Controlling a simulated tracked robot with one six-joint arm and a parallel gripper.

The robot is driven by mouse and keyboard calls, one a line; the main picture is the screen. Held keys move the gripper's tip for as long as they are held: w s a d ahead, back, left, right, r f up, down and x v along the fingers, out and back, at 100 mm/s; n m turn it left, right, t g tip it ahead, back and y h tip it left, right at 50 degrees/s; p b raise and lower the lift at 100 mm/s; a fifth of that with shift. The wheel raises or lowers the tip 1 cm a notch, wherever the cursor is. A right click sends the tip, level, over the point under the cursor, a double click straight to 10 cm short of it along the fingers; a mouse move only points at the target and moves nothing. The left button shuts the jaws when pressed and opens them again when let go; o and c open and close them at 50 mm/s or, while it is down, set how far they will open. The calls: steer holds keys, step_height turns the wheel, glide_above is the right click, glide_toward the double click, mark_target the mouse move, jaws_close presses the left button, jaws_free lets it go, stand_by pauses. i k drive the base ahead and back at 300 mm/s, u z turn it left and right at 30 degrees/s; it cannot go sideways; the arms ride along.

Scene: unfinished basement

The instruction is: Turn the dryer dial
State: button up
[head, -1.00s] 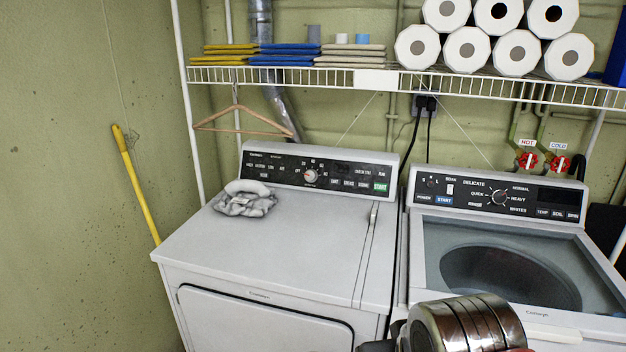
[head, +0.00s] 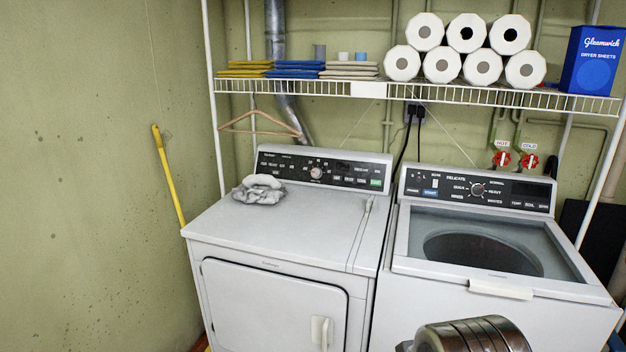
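The dryer (head: 275,295) is the white machine on the left, with a closed front door. Its black control panel (head: 290,170) runs along the back of the top. The dryer dial (head: 316,173) is a round silver knob near the middle of that panel, with white markings around it. A metal part of my own arm shows at the bottom edge, in front of the washer and well away from the dial. My gripper itself is not in view.
A crumpled grey cloth (head: 260,190) lies on the dryer top by the panel's left end. The washer (head: 480,290) stands close on the right. A wire shelf (head: 440,96) with paper rolls (head: 466,38) hangs above. A hanger (head: 258,126) hangs below it.

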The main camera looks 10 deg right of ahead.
mark_target(316, 173)
steer(key=k, duration=0.5)
steer(key=u, duration=0.4)
steer(key=i, duration=1.15)
steer(key=u, duration=0.85)
steer(key=i, duration=1.6)
steer(key=u, duration=0.05)
